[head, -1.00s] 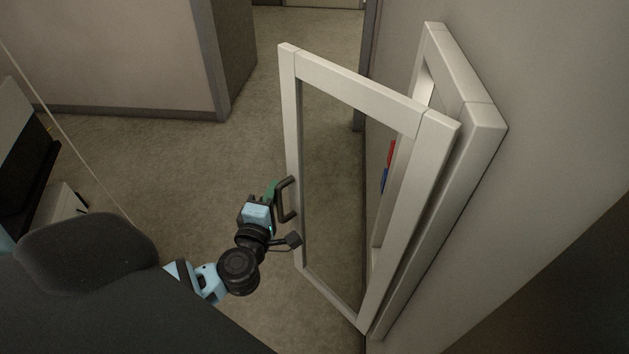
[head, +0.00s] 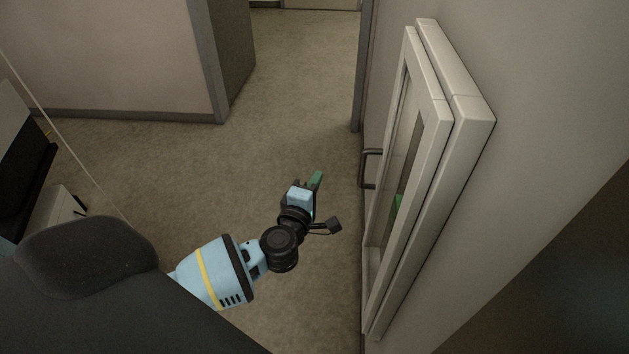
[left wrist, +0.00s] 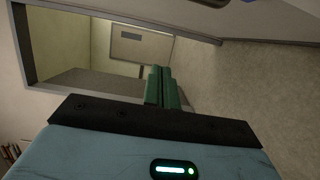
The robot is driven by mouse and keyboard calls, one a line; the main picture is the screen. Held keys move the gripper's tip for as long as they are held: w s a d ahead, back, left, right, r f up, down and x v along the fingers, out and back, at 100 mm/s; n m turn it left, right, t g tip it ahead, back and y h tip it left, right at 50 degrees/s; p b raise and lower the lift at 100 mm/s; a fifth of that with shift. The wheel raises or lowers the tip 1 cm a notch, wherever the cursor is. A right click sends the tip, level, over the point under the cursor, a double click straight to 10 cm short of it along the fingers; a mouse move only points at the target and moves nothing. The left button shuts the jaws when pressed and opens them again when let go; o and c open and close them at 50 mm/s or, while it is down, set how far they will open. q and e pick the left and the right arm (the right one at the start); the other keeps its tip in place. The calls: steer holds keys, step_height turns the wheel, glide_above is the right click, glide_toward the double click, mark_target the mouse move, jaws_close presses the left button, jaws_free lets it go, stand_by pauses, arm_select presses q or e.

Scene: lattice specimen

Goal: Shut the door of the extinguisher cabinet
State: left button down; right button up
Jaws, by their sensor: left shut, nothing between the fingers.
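The extinguisher cabinet (head: 472,122) is a white frame box on the right wall in the head view. Its white-framed glass door (head: 437,112) lies against or almost against the cabinet front; a thin dark line runs between them, and I cannot tell if it is fully flush. The dark door handle (head: 364,168) sticks out to the left of the door. My left gripper (head: 316,180) has green fingers, shut and empty, left of the handle and apart from it. The fingers also show in the left wrist view (left wrist: 162,88). My right gripper is not seen.
Open carpet (head: 180,170) lies left of and beyond the gripper. A wall corner (head: 215,75) stands at the back left. A green patch shows in the door glass, perhaps a reflection. A white piece of furniture (head: 48,215) is at the left edge.

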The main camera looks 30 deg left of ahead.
arm_select(q)
steer(key=shift+r, duration=0.1)
steer(key=w+d+m+h, duration=0.4)
steer(key=w+d+h, duration=0.1)
steer(key=w+h, duration=0.2)
steer(key=shift+w+d, duration=0.25)
steer(key=shift+w, duration=0.05)
steer(key=shift+r, duration=0.15)
